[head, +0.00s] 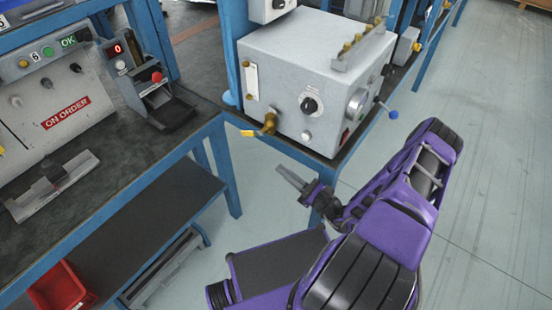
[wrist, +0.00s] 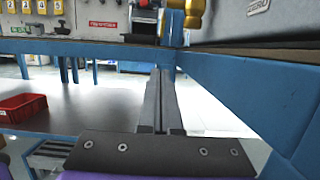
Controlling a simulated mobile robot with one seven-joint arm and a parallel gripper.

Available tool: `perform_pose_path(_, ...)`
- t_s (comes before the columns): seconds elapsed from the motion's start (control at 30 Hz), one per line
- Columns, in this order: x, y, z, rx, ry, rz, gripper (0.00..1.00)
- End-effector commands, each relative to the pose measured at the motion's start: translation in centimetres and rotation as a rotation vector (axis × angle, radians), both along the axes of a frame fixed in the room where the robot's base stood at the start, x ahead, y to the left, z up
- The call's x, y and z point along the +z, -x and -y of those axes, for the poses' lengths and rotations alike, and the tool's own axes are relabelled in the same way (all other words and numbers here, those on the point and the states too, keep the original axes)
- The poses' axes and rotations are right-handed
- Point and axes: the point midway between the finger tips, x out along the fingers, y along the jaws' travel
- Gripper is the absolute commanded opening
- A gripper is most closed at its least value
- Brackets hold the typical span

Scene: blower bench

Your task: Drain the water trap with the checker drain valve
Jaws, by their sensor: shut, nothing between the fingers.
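The checker is a pale grey box (head: 305,75) on the blue-framed bench. A brass drain valve (head: 269,122) sticks out low on its front left, with a yellow lever (head: 248,133) pointing left. Brass parts (wrist: 192,14) also show at the top of the wrist view, cut off by the edge. A narrow upright gauge (head: 251,82) with brass ends is on the box above the valve; whether it is the water trap I cannot tell. My gripper (head: 281,170) is shut and empty, below the valve and apart from it. Its fingers (wrist: 161,75) are together in the wrist view.
A blue bench leg and rail (wrist: 235,95) stand close to the right of my fingers. A red bin (head: 58,287) sits on the lower shelf. Open floor lies at right.

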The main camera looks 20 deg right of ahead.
Motion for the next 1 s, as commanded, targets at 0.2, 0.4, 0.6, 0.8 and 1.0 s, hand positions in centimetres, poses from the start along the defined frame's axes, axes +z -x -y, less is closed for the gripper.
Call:
perform_pose_path(0.2,1.2,-3.5,-2.5,0.006,0.001,0.002,0.00)
perform_pose_path(0.4,2.3,-6.9,-4.7,0.005,0.002,0.001,0.00)
perform_pose_path(0.6,4.8,-8.2,-5.5,0.003,0.001,0.001,0.00)
perform_pose_path(0.8,5.7,-8.7,-5.9,0.003,0.002,-0.001,0.00)
perform_pose_path(1.0,5.7,-8.7,-5.9,0.003,0.001,-0.002,0.00)
